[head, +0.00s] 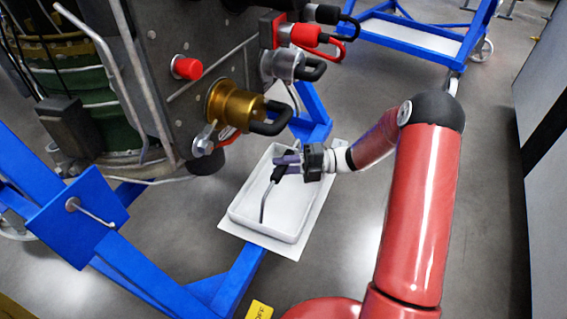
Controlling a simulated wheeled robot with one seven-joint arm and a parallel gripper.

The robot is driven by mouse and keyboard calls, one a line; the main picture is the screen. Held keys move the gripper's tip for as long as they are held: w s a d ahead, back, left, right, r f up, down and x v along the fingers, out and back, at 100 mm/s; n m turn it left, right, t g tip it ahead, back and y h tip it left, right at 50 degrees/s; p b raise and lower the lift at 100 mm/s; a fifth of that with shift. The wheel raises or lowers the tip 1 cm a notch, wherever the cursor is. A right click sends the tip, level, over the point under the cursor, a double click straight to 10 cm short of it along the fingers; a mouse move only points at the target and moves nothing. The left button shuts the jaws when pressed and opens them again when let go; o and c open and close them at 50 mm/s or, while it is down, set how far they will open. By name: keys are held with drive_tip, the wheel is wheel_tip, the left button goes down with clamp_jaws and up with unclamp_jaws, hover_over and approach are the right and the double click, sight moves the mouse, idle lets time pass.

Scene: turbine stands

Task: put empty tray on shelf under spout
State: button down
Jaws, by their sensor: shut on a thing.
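A white rectangular tray (287,232) with raised walls sits over a flat white shelf plate (298,247), below and to the right of the brass spout (232,103) with its black-handled fitting. The tray holds no visible liquid. My gripper (287,160) is over the tray's far part, shut on a dark handle (278,173). A thin bent rod (263,208) runs from this handle down over the tray. I cannot tell whether the handle is fixed to the tray, or whether the tray rests fully on the plate.
A blue stand frame (150,275) runs below the machine, with a blue plate and lever (85,208) at left. Red-capped fittings (187,67) stick out of the machine. Another blue cart (410,32) stands behind. Grey floor at right is clear up to a pale cabinet (547,190).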

drive_tip(key=shift+f+b, duration=0.3)
drive_tip(key=shift+f, duration=0.05)
idle(0.4)
drive_tip(key=c, duration=1)
unclamp_jaws()
drive_tip(key=shift+o, duration=0.2)
drive_tip(key=shift+w+d+b, duration=0.2)
drive_tip(key=shift+d+b, duration=0.6)
drive_tip(key=shift+d, duration=2.7)
drive_tip(key=shift+d, duration=0.1)
